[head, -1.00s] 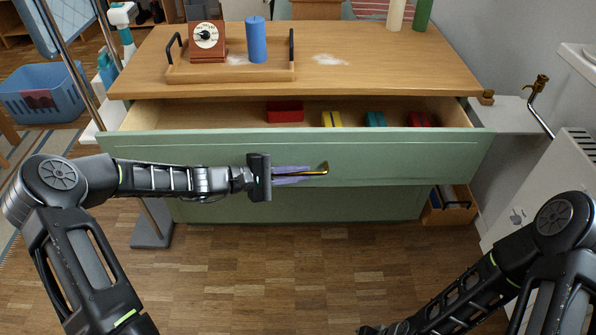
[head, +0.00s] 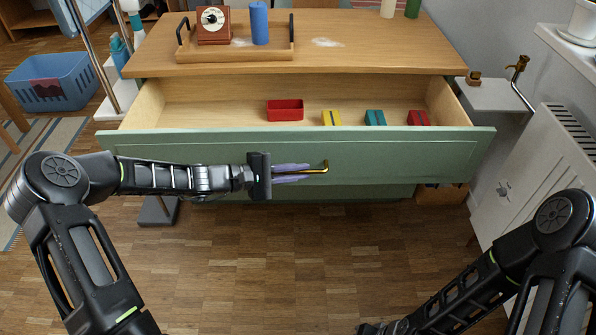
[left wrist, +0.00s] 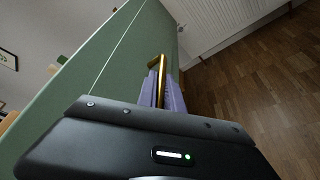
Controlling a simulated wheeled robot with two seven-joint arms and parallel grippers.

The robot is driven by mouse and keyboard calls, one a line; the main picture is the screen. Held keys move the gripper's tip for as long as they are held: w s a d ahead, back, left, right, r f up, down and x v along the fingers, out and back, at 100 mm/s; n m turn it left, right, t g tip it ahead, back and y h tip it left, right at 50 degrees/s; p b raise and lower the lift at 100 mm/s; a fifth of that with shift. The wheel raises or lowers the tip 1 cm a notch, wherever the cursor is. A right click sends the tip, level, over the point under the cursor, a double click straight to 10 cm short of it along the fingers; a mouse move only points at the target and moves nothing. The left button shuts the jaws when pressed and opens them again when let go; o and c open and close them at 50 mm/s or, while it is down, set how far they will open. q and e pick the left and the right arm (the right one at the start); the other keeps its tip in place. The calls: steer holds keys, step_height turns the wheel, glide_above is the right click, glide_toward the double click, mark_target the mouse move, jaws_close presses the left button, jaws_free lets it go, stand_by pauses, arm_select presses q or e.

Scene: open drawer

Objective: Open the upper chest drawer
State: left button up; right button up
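The upper chest drawer (head: 400,150) has a green front and is pulled well out from under the wooden chest top. Its brass handle (head: 318,169) is at the middle of the front; it also shows in the left wrist view (left wrist: 162,68). My left gripper (head: 300,172) is at the handle, its purple fingers on either side of the brass bar and closed on it. My right arm is at the lower right; its gripper (head: 368,329) is cut by the bottom edge, so its fingers cannot be made out.
Inside the drawer are a red box (head: 285,110) and several small yellow, teal and red items. On the chest top (head: 370,55) stand a wooden tray (head: 225,75), a dial device and a blue candle. A radiator (head: 540,170) is at the right. Floor in front is clear.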

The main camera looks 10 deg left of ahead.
arm_select(q)
steer(key=o, duration=0.5)
steer(key=shift+c, duration=0.2)
steer(key=p+v, duration=0.1)
steer(key=v, duration=0.7)
